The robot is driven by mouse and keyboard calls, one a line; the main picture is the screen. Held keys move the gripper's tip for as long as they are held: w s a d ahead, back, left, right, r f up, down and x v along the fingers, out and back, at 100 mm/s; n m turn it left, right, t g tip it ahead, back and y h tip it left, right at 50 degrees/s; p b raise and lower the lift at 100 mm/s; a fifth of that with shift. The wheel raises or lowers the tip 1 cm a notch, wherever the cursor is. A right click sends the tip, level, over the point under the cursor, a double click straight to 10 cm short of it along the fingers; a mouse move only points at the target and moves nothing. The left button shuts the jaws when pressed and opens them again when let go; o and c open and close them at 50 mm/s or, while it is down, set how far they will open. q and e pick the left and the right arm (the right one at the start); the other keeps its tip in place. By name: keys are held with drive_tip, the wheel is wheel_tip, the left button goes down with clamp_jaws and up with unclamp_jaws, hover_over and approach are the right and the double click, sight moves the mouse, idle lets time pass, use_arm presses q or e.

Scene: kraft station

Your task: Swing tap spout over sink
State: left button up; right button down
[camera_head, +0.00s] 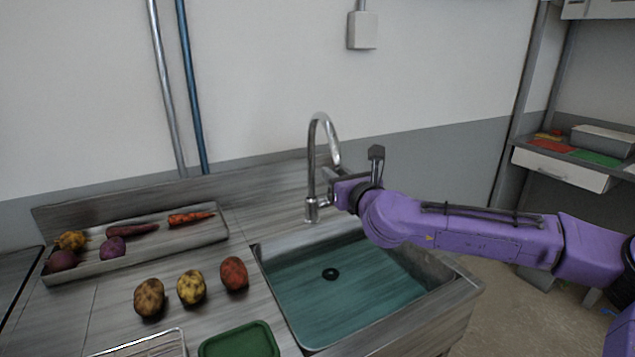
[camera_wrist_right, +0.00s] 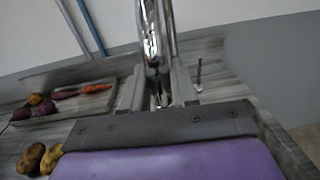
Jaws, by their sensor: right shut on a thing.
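The chrome tap (camera_head: 312,170) stands behind the sink with its spout arched up and its tip to the right of the riser. In the head view the sink basin (camera_head: 345,290) lies in front of the tap, with a dark drain in its floor. My right gripper (camera_head: 335,182) is at the tap and comes in from the right. In the right wrist view the chrome tap pipe (camera_wrist_right: 155,50) stands between the two fingers of the gripper (camera_wrist_right: 165,92), which are shut on it. My left gripper is not in view.
A tray (camera_head: 215,236) with several vegetables stands at the back left of the counter. Three potatoes (camera_head: 191,287) lie left of the sink. A green board (camera_head: 240,343) and a wire rack (camera_head: 150,345) are at the front. A wall stands close behind the tap.

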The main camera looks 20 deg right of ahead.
drive_tip(key=d, duration=0.4)
drive_tip(key=shift+r, duration=0.1)
idle(0.4)
drive_tip(key=c, duration=1)
unclamp_jaws()
drive_tip(key=shift+w, duration=0.1)
drive_tip(key=s+b, duration=0.2)
drive_tip(key=s, duration=0.8)
drive_tip(key=shift+d, duration=0.1)
